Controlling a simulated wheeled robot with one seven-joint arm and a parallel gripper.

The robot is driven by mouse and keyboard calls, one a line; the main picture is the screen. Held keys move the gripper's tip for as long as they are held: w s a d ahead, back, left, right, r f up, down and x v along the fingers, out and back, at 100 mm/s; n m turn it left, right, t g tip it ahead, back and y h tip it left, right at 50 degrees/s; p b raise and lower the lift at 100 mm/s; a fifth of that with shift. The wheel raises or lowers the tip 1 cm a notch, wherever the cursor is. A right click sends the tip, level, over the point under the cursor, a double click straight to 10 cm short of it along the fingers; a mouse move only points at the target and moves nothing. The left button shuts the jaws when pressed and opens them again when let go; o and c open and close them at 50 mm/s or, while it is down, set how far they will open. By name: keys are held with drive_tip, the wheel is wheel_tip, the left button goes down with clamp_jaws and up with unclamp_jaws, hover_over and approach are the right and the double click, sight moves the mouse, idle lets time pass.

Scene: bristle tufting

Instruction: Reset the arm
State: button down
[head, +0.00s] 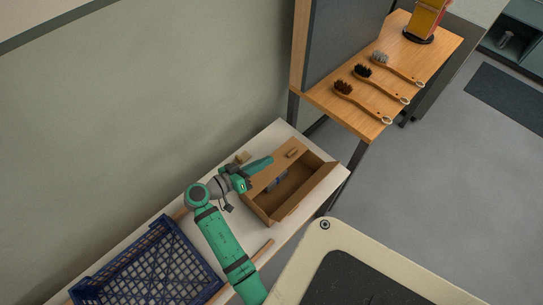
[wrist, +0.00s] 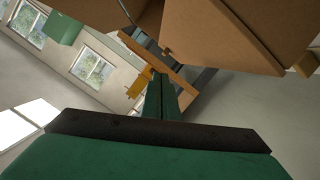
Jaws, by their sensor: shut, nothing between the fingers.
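My green arm (head: 222,240) reaches over the white table, and my gripper (head: 270,160) is beside and above the left edge of an open cardboard box (head: 283,213). Its fingers are together and empty. In the wrist view my gripper (wrist: 161,78) shows its two green fingers lying side by side, with parts of the cardboard box (wrist: 210,35) above and to the right of them. I cannot tell whether the gripper touches the box.
A blue crate (head: 128,253) stands at the table's near left. The white table (head: 283,133) runs along the wall. Several brushes (head: 365,102) lie on a wooden bench (head: 448,42) at upper right, with an orange and yellow object (head: 425,20) behind.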

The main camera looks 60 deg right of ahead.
drive_tip(key=shift+v, duration=1.95)
drive_tip(key=shift+s, duration=0.1)
